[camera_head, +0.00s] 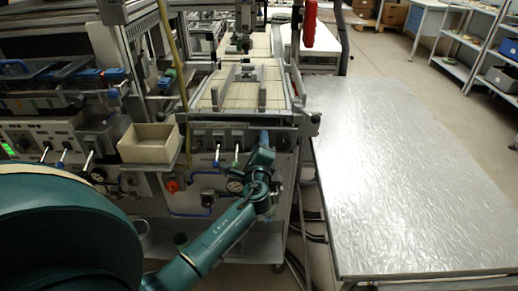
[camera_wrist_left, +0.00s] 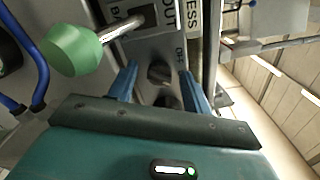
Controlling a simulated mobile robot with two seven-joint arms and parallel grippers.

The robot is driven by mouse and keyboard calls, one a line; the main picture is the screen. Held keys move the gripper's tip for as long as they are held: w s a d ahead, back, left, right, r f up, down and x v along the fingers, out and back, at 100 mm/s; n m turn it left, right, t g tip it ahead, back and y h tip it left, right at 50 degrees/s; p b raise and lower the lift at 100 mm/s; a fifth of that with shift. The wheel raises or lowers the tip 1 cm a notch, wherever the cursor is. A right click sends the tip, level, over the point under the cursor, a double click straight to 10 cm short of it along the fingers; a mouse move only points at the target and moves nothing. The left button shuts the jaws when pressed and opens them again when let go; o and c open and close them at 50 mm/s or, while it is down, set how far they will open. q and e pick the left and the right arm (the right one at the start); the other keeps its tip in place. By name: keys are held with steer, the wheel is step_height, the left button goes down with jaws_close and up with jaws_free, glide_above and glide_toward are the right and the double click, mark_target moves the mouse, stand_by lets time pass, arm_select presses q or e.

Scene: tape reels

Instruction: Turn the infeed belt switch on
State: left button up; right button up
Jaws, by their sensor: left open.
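In the left wrist view a dark rotary knob (camera_wrist_left: 160,73) sits on a grey panel with partly cut-off lettering beside it. A second dark round part (camera_wrist_left: 166,100) shows nearer the gripper. I cannot read which of them is the infeed belt switch. My left gripper (camera_wrist_left: 160,70) is open, with its two blue fingers on either side of the knob; I cannot tell whether they touch it. In the head view my left gripper (camera_head: 264,138) is at the right end of the machine's front panel (camera_head: 215,172) and hides the knob there. My right gripper is not in view.
In the head view a beige box (camera_head: 149,143) and a red button (camera_head: 172,186) are left of my arm. A bare metal table (camera_head: 410,175) stands right.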

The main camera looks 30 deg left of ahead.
arm_select(q)
steer(key=b+v, duration=0.1)
steer(key=v, duration=1.2)
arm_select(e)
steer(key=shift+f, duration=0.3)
arm_select(q)
steer(key=shift+d+f, duration=0.1)
steer(key=s+d+f+n+g+h+p, duration=0.2)
steer(key=s+d+f+n+h+p, duration=0.1)
steer(key=s+d+f+n+h, duration=0.2)
steer(key=s+d+f+n+g+h+p, duration=0.2)
steer(key=s+d+n+h, duration=0.5)
steer(key=s, duration=0.4)
step_height(320, 180, down, 3)
steer(key=d+n+p, duration=0.1)
steer(key=d, duration=0.1)
steer(key=shift+s+d+n+g+h, duration=0.2)
steer(key=shift+d+n+g+h, duration=0.1)
steer(key=shift+g, duration=0.1)
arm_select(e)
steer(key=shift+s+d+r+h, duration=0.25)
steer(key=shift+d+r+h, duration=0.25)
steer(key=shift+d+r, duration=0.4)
arm_select(q)
steer(key=shift+r, duration=0.1)
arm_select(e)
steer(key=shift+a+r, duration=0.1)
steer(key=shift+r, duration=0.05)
